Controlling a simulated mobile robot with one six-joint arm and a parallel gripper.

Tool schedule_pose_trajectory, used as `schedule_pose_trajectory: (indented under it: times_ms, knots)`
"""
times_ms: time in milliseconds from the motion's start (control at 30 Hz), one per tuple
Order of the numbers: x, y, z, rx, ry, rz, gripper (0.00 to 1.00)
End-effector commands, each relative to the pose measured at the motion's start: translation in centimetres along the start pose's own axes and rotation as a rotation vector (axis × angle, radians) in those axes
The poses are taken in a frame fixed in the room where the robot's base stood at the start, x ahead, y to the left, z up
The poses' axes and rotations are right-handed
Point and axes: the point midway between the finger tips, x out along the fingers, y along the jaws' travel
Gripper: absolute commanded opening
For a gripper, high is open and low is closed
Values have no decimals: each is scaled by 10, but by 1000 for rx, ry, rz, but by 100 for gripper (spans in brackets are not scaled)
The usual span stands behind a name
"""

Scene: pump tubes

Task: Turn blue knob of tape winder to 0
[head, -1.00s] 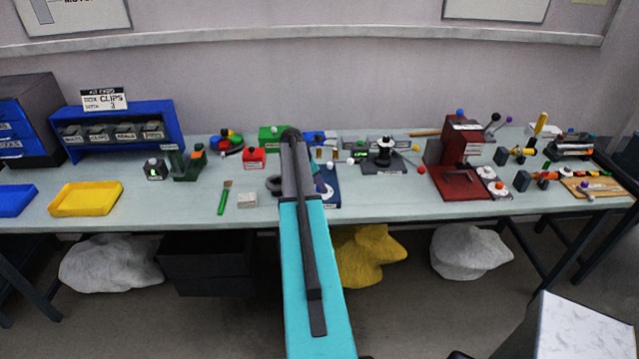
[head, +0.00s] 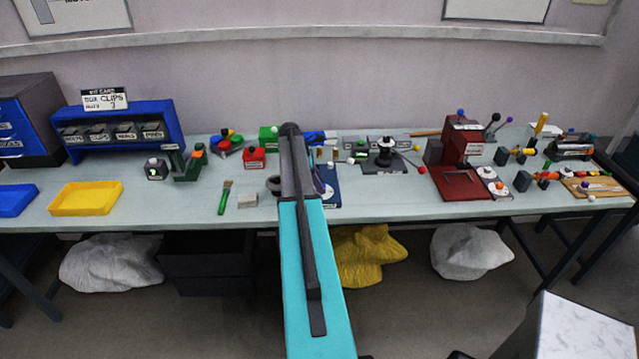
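My arm (head: 312,265) reaches from the bottom edge up over the middle of the bench. Its far end (head: 291,132) hides what lies behind it. My gripper is not visible. I cannot identify the tape winder for sure, as the labels are too small to read. A blue-based device (head: 328,187) is partly hidden just right of my arm. A red machine (head: 462,150) to the right has a blue ball (head: 461,112) on top. I see no readable knob scale or setting.
The bench (head: 120,213) holds a yellow tray (head: 86,198), a blue clip shelf (head: 178,125), a green-handled brush (head: 224,198), a red box (head: 253,158) and a black-knobbed device (head: 385,155). Several small devices crowd the right end. The front strip right of my arm is mostly clear.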

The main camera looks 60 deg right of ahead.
Motion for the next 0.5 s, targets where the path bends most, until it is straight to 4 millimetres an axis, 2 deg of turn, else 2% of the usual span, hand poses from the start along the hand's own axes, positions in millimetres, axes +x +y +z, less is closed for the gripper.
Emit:
schedule_pose_trajectory:
  times_ms: [500]
  knots:
    - [0,1,0,58,0,-26,39]
